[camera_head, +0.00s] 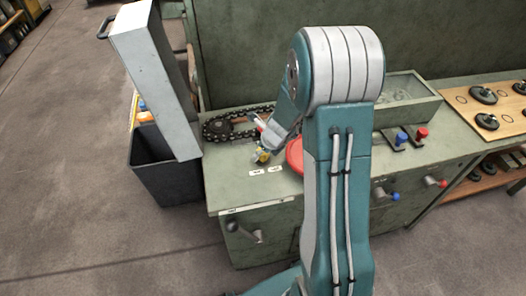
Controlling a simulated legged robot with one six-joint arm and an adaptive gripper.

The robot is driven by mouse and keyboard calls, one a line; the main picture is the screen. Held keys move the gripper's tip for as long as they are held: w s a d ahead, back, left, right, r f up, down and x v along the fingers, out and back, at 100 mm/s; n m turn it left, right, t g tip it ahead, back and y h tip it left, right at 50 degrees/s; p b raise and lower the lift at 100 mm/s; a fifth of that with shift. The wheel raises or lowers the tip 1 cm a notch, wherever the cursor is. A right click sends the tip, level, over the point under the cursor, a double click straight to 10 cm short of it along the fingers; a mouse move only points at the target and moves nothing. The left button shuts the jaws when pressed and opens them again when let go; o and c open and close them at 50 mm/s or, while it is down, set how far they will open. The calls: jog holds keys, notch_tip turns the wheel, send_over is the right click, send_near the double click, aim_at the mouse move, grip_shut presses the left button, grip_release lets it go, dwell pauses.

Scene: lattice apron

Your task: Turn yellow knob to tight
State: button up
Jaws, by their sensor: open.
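The small yellow knob (262,157) is near the front left of the green bench top, just behind two white labels (256,172). The lettering on the labels is too small to read. My gripper (262,148) is open and reaches down from the upper right, right at the knob. It covers part of the knob. I cannot tell whether the fingers touch it or stand around it, nor which way the knob is turned.
A black chain (226,136) lies behind the knob. A red round part (294,155) is partly hidden by my arm. Blue (402,138) and red (421,133) knobs stand at right. A tilted grey panel (158,85) and dark bin (160,172) stand left.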

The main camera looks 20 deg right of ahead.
jog(key=shift+d, duration=0.1)
jog(key=c, duration=1.1)
jog(key=shift+c, duration=0.2)
